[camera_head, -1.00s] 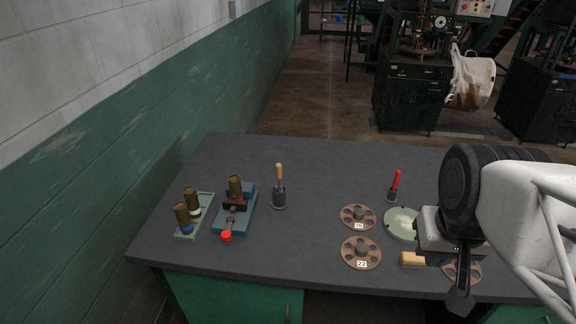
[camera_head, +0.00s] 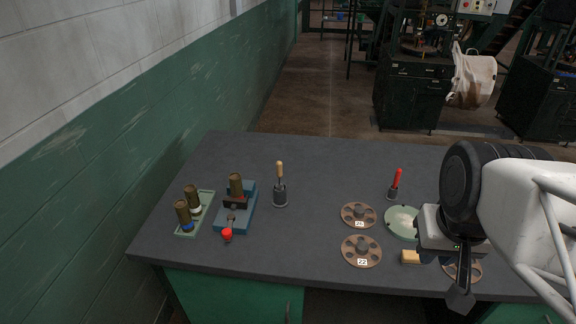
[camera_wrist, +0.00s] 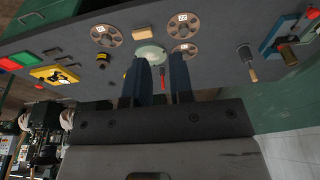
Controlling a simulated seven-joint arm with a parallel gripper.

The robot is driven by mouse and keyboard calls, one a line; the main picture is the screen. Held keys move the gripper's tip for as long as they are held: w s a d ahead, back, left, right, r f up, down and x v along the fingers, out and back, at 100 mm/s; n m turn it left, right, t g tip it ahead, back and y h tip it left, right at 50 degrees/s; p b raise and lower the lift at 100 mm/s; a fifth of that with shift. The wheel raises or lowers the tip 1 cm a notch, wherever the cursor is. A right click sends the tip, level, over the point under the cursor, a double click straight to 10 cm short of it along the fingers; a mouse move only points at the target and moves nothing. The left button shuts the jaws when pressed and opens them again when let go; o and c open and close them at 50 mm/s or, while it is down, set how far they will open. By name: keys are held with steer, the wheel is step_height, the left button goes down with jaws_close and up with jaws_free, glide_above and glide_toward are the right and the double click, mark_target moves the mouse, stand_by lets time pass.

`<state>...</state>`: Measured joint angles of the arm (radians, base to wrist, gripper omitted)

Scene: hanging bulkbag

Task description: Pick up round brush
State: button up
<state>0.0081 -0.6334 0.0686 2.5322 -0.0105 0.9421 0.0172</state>
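Two upright tools with round dark heads stand on the grey table; I cannot tell for sure which is the round brush. One has a wooden handle (camera_head: 280,183) and stands left of centre; it also shows at right in the wrist view (camera_wrist: 249,64). The other has a red handle (camera_head: 396,181) and stands at the right, behind the pale round dish (camera_head: 402,222). In the wrist view the red handle shows between my gripper's fingers, beyond them. My gripper (camera_wrist: 160,64) is open and empty, above the table's right side.
Brown discs with holes (camera_head: 361,251) lie right of centre, beside a small wooden block (camera_head: 410,257). A blue fixture (camera_head: 236,210) and a green tray (camera_head: 190,229) with cylinders stand at the left. The table between the wooden-handled tool and the discs is clear.

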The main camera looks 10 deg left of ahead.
steer(key=o, duration=0.5)
steer(key=n+g, duration=0.2)
steer(key=n, duration=1.1)
glide_above(280, 162)
steer(key=s+d, duration=0.9)
steer(key=d, duration=0.3)
step_height(280, 162, down, 4)
steer(key=w+a+f+n, duration=0.1)
steer(key=w+a+f, duration=0.1)
steer(key=w+a, duration=0.1)
steer(key=w+a+f+n, duration=0.2)
steer(key=w+a+f, duration=0.1)
steer(key=a, duration=0.2)
steer(key=w+a+f+n, duration=0.2)
steer(key=w+a+f, duration=0.1)
steer(key=a, duration=0.1)
steer(key=shift+f+g, duration=0.1)
steer(key=shift+g, duration=0.2)
